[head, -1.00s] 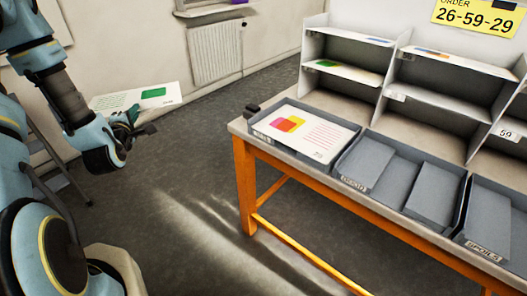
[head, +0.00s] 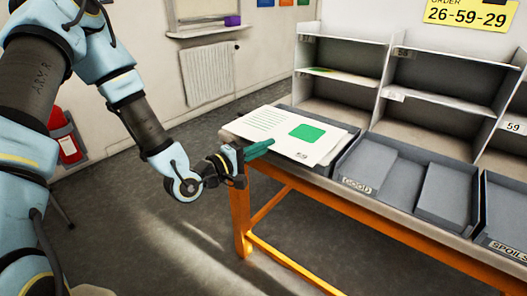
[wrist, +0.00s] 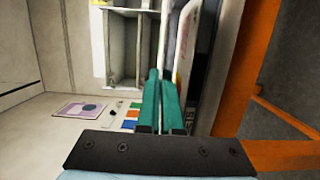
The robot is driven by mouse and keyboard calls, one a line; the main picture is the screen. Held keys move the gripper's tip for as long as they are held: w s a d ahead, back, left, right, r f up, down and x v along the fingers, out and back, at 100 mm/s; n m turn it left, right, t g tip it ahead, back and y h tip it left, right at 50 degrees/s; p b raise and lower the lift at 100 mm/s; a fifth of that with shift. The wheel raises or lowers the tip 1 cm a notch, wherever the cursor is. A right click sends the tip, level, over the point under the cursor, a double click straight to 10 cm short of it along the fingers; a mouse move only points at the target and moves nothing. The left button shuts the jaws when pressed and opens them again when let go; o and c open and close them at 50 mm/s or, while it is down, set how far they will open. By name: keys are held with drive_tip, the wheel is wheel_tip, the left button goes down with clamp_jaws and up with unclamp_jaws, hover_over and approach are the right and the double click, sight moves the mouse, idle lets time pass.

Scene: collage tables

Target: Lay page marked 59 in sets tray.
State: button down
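The page marked 59 (head: 290,134) is white with a green square and green text lines. My gripper (head: 258,149) is shut on its near left edge. The page is above the left tray (head: 349,139) in the head view, covering most of it; the gap below is hard to judge. An edge of another white page shows under it. In the wrist view, my green fingers (wrist: 162,85) are close together and the held page (wrist: 172,40) shows nearly edge-on. The left tray's label is hidden.
A tray labelled GOOD (head: 358,187) is right of the left tray, and a SPOILS tray (head: 508,249) is farther right. Grey shelves (head: 350,90) stand behind. The orange table frame (head: 243,215) is below my gripper. An order sign (head: 470,14) reads 26-59-29.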

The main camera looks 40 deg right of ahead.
sight(278, 137)
drive_tip(key=d, duration=0.2)
drive_tip(key=w+d, duration=0.1)
drive_tip(key=d, duration=0.2)
drive_tip(key=shift+w+d, duration=0.15)
wheel_tip(278, 137, down, 2)
drive_tip(key=shift+w+d+f+b, duration=0.15)
drive_tip(key=shift+f+b, duration=0.1)
drive_tip(key=shift+b, duration=0.8)
drive_tip(key=shift+f+b, duration=0.6)
drive_tip(key=shift+f, duration=0.3)
drive_tip(key=c, duration=1)
unclamp_jaws()
